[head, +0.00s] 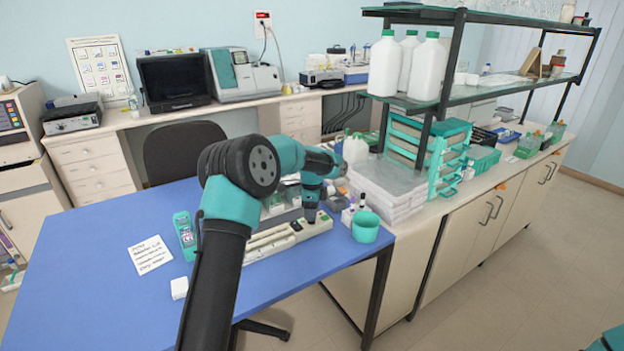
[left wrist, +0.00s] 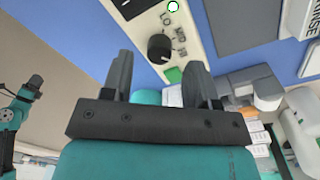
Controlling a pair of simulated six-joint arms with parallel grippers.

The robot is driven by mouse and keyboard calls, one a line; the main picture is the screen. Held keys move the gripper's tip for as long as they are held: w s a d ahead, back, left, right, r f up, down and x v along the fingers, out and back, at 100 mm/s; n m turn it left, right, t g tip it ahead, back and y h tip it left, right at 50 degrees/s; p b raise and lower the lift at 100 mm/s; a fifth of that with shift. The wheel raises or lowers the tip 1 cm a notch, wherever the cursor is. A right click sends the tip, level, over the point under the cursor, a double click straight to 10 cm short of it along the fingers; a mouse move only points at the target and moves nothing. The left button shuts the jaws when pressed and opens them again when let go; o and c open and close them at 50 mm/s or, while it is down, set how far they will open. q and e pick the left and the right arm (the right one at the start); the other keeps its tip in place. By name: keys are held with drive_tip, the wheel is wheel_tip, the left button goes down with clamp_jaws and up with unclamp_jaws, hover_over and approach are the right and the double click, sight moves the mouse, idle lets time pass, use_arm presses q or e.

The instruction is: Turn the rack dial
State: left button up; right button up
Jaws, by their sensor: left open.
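The staining rack, a long cream unit (head: 262,244), lies on the blue table in the head view. The left wrist view shows its panel (left wrist: 143,28) with a round black dial (left wrist: 158,47) beside small printed marks and a green button (left wrist: 173,75). My left gripper (head: 311,217) is over the rack's right end in the head view. In the left wrist view the gripper (left wrist: 159,64) is open, its two fingers apart, with the dial between and just beyond the tips. Nothing is held. The dial is hidden by the gripper in the head view.
A teal cup (head: 365,228) stands just right of the rack. A teal device (head: 184,235) and a written card (head: 151,254) lie to the left. White trays (head: 385,190) stand behind on the side counter. The table's left part is clear.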

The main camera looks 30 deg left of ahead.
use_arm(q)
wheel_tip(320, 180, up, 15)
drive_tip(key=shift+w, duration=0.35)
drive_tip(key=shift+a, duration=0.1)
idle(0.3)
